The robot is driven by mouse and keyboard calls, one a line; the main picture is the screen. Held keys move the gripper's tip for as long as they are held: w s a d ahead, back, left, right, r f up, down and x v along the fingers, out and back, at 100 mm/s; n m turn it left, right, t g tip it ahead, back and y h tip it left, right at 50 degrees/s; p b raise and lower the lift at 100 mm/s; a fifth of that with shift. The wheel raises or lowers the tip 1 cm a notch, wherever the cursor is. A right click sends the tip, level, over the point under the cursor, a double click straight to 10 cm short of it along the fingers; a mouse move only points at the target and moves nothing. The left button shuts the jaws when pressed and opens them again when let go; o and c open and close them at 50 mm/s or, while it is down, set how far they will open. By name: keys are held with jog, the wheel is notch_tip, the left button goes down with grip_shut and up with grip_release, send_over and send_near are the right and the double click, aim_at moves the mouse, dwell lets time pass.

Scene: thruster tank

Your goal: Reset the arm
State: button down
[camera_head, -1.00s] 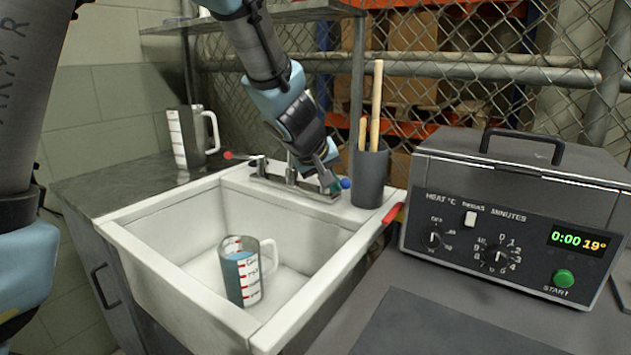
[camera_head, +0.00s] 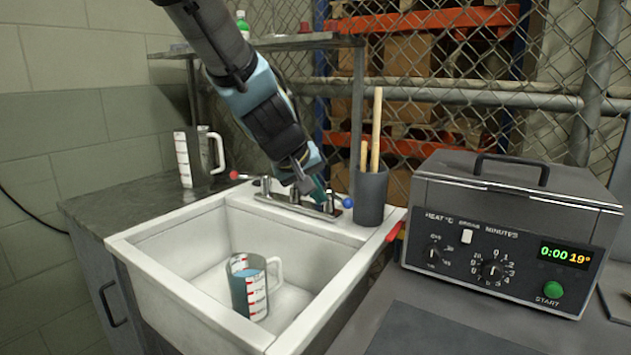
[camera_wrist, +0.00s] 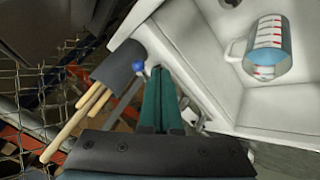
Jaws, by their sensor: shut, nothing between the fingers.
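My gripper (camera_head: 318,190) is shut and empty, pointing down over the back rim of the sink, beside the blue-knobbed faucet handle (camera_head: 348,203). In the wrist view its green fingers (camera_wrist: 160,100) lie together with the blue knob (camera_wrist: 138,66) close to their left. I cannot tell whether they touch the faucet (camera_head: 290,200). My arm reaches in from the top of the head view and hides part of the shelf and fence.
A measuring cup of blue liquid (camera_head: 240,290) stands in the white sink (camera_head: 150,235). Another measuring cup (camera_head: 184,160) stands on the left counter. A dark holder with wooden sticks (camera_head: 371,197) is right of the faucet. A grey heater box (camera_head: 510,225) stands at right. A shelf (camera_head: 290,42) is behind my arm.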

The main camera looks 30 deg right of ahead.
jog(key=shift+v, duration=0.95)
jog(key=w+a+f+n+y+p, duration=0.1)
jog(key=w+a+f+y, duration=0.2)
jog(key=a, duration=0.7)
jog(key=w+a+f+n+y+p, duration=0.15)
jog(key=w+a, duration=0.25)
jog(key=a, duration=0.6)
jog(key=s+a+f+y, duration=0.1)
jog(key=s+a+f, duration=0.1)
jog(key=a, duration=0.8)
jog(key=s+a+f+g+y, duration=0.1)
jog(key=s+a+f, duration=0.1)
jog(key=a, duration=0.9)
jog(key=shift+f+n+g+y, duration=0.2)
jog(key=shift+n+g+y, duration=0.15)
jog(key=shift+n, duration=0.1)
